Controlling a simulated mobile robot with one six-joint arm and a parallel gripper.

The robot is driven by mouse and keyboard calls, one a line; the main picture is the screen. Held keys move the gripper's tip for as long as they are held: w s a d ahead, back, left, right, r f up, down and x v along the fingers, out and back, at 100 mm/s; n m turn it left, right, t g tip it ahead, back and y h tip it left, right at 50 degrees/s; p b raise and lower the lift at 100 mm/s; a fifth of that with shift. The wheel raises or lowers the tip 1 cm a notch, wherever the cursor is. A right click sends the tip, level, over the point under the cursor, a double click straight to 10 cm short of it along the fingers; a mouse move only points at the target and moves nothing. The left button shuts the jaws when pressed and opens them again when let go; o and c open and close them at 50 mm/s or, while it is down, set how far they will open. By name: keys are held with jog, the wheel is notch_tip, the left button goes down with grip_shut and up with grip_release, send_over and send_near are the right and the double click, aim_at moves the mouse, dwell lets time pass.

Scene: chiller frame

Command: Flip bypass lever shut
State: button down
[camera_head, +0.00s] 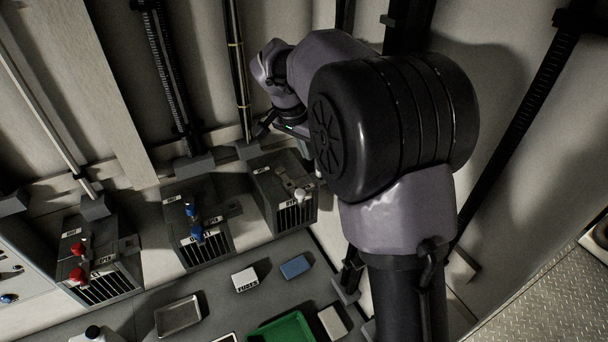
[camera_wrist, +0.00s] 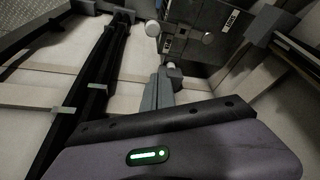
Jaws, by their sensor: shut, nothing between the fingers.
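The right dark box (camera_head: 283,192) has a white-knobbed lever (camera_head: 300,195) on its front. The box labels are too small for me to read surely. In the head view my arm hides most of the gripper, which is beside the right box's upper right side.
A middle box (camera_head: 197,225) has blue-knobbed levers and a left box (camera_head: 98,262) red-knobbed ones. A metal tray (camera_head: 178,317), a white box (camera_head: 245,280), a blue block (camera_head: 295,267) and a green tray (camera_head: 285,330) lie on the shelf below. Dark vertical rails stand behind.

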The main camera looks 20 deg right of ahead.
notch_tip(320, 180, down, 10)
jog(key=b, duration=0.1)
jog(key=shift+s+a, duration=0.2)
dwell(0.3)
jog(key=shift+a, duration=0.15)
